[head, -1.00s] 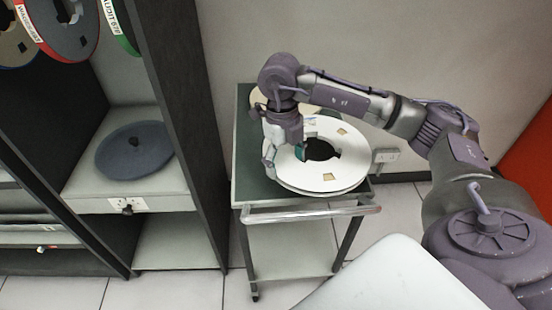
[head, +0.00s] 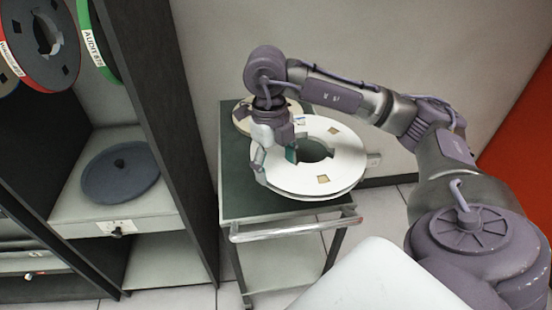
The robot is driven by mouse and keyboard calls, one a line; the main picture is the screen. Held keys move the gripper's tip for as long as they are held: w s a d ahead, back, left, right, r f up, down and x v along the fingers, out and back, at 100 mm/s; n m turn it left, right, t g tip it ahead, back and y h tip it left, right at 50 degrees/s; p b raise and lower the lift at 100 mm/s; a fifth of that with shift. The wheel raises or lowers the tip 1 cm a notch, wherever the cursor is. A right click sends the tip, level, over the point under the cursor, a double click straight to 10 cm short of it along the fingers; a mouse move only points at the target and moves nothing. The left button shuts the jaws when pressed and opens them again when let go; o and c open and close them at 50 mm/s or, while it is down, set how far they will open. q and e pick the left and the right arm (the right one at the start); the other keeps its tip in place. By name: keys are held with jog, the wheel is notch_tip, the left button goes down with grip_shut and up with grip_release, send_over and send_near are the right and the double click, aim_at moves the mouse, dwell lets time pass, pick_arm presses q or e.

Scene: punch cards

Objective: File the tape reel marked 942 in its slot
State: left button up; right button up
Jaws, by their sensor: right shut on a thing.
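A large white tape reel (head: 335,170) with a dark centre hole is at the cart's top, seen from above. My right gripper (head: 275,165) is shut on the reel's left side. I cannot tell whether the reel rests on the cart or is just above it. No number can be read on it. A second, cream reel (head: 240,117) lies behind, partly hidden by my right arm. The dark shelf unit (head: 160,110) stands at left, with reels hanging in its upper part. My left gripper is not in view.
A green-topped cart (head: 234,180) with a metal handle (head: 290,229) carries the reels. A dark round disc (head: 120,175) lies on a shelf at left. A red-edged reel (head: 45,45) and a green-edged reel (head: 92,45) hang above. An orange panel (head: 520,150) is at right.

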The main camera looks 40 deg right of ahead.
jog(key=shift+r+p, duration=2.2)
jog(key=shift+r, duration=1.35)
